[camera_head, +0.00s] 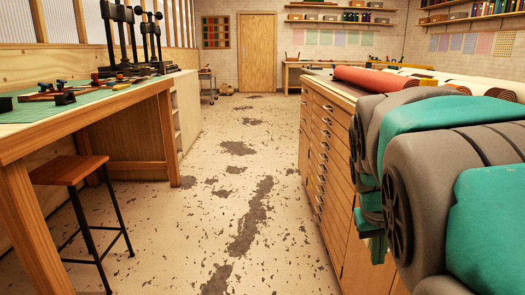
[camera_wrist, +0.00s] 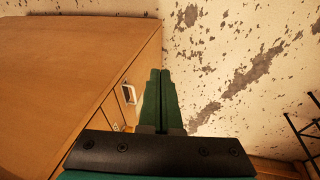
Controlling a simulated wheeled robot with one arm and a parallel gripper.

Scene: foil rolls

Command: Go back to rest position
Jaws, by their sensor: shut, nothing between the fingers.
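My gripper (camera_wrist: 160,78) shows in the wrist view. Its two green fingers are together, with nothing between them. It points over the edge of a wooden drawer cabinet, with the speckled floor beyond. In the head view my arm, grey and teal, fills the right side in front of the cabinet. My gripper itself does not show in the head view.
The wooden drawer cabinet (camera_head: 322,150) stands at right, with a red foil roll (camera_head: 385,79) and pale rolls on top. A workbench (camera_head: 75,118) and a stool (camera_head: 72,172) stand at left. The worn floor (camera_head: 215,140) between is clear towards the door (camera_head: 256,52).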

